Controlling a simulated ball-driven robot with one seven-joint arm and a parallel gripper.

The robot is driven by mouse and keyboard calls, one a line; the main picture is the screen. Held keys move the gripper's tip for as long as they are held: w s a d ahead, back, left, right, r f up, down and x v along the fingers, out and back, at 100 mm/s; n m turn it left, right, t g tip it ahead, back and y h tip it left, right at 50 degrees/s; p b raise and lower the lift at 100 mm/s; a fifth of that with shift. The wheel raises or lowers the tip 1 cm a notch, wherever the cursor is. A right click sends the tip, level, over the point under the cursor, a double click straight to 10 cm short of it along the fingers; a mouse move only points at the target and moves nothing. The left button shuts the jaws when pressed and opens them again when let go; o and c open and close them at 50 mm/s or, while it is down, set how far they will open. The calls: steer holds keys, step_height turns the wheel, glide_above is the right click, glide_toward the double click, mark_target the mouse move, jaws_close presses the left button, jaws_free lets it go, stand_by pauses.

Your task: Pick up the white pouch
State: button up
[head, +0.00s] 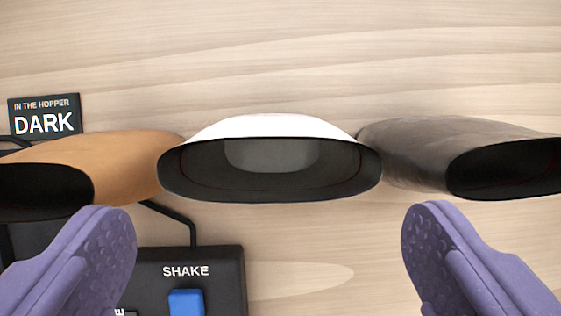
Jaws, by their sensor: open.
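The white pouch (270,126) stands in the middle of the head view, seen from above, with its wide dark mouth open toward me. A grey patch shows inside it, and I cannot tell what it is. My gripper (269,240) is open, with one purple finger at the lower left and one at the lower right. The fingers show below the pouch in the picture, wider apart than its mouth.
A tan pouch (130,155) stands close on the left and a dark grey pouch (410,150) close on the right, both open-mouthed. A sign reading DARK (44,122) is at left. A black box (225,270) with a blue SHAKE button (187,302) and cable lies at lower left.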

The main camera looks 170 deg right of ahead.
mark_target(272, 173)
steer(key=b+x, duration=0.1)
steer(key=x, duration=0.2)
steer(key=b+x, duration=0.1)
steer(key=x, duration=0.2)
steer(key=shift+w+r, duration=0.15)
steer(key=shift+w, duration=0.2)
steer(key=c, duration=0.9)
steer(key=shift+c, duration=0.2)
